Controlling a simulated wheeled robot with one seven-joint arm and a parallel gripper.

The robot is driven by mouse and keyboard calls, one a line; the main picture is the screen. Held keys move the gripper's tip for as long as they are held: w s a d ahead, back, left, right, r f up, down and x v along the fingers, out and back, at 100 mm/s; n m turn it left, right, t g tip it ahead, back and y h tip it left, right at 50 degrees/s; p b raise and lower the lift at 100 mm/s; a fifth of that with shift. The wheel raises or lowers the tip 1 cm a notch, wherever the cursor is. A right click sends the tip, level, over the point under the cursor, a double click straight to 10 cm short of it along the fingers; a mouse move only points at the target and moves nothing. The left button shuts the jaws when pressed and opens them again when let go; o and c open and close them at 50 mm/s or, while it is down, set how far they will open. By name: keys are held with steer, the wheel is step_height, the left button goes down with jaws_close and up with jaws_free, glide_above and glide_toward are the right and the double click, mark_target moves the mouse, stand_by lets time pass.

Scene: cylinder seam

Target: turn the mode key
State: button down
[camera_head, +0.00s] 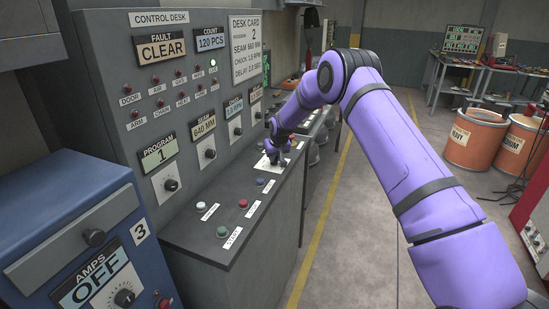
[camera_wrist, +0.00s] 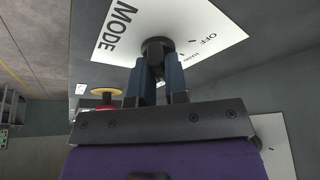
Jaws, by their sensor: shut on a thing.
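The mode key (camera_wrist: 158,43) is a dark round knob on a white label plate marked MODE (camera_wrist: 200,25). OFF and another smaller word are printed on the plate, to the right of the key. My gripper (camera_wrist: 159,66) has its two blue-grey fingers closed on the key from either side. The fingers hide much of the key, so its pointing direction cannot be told. In the head view my gripper (camera_head: 273,157) is down at the desk's sloping top, over the white plate (camera_head: 264,164). The key itself is hidden there.
The grey control desk (camera_head: 262,193) carries several buttons, including green (camera_head: 222,232) and red (camera_head: 243,203) ones. A red button with a yellow ring (camera_wrist: 106,92) sits beside the mode plate. Dial panels rise behind. A blue AMPS cabinet (camera_head: 70,225) stands at left.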

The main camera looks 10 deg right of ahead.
steer(key=n+y, duration=0.1)
steer(key=n, duration=0.3)
steer(key=shift+d+n+y, duration=0.15)
steer(key=shift+n+y, duration=0.15)
steer(key=shift+y, duration=0.1)
steer(key=shift+n+g+y, duration=0.6)
steer(key=shift+n+g, duration=0.2)
steer(key=shift+n, duration=1.2)
steer(key=c, duration=1.1)
jaws_free()
steer(key=shift+c, duration=0.2)
steer(key=v, duration=1)
steer(key=shift+r, duration=0.4)
steer(key=shift+d, duration=0.1)
